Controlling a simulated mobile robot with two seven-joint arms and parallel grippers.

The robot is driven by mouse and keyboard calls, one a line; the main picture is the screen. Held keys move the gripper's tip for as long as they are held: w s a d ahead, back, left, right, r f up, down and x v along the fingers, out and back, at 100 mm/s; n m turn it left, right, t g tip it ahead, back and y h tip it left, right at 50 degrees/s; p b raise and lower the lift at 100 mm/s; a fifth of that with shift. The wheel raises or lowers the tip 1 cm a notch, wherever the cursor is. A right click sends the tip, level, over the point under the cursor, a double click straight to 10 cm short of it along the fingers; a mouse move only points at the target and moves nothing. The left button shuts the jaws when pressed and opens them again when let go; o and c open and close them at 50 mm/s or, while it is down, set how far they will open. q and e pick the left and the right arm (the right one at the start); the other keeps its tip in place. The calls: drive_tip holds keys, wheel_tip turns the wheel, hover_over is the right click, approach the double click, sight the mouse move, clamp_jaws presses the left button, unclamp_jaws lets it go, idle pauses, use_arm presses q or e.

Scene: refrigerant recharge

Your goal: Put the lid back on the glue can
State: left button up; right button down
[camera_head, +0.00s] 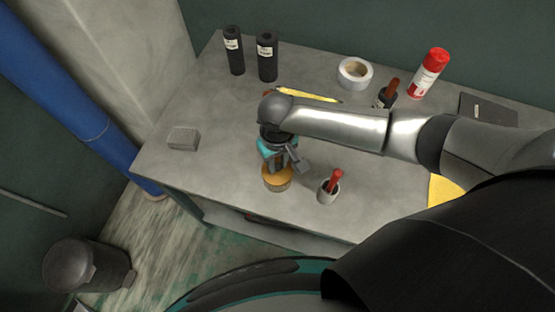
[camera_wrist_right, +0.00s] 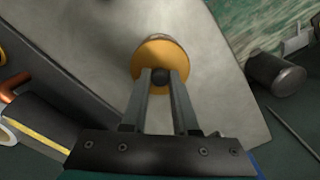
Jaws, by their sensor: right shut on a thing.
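My right gripper (camera_head: 277,166) points down over the front part of the grey table. It is shut on the dark knob (camera_wrist_right: 160,76) of the yellow-orange lid (camera_wrist_right: 150,56), which also shows in the head view (camera_head: 272,178). The lid is at the top of the short glue can (camera_head: 278,188). In the wrist view a pale edge of the can (camera_wrist_right: 178,41) shows past the lid's far side. I cannot tell whether the lid is seated or slightly above the rim. My left gripper is not in view.
A grey cup (camera_head: 326,195) with a red-handled tool stands close right of the can. A grey block (camera_head: 183,138) lies left. Black cylinders (camera_head: 267,60), a tape roll (camera_head: 354,72) and a red-and-white spray can (camera_head: 428,75) stand behind. The table's front edge is near.

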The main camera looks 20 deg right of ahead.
drive_tip(key=shift+p, duration=0.4)
idle(0.6)
drive_tip(key=c, duration=0.6)
unclamp_jaws()
drive_tip(key=shift+o, duration=0.3)
drive_tip(key=o, duration=0.4)
drive_tip(key=shift+r, duration=0.1)
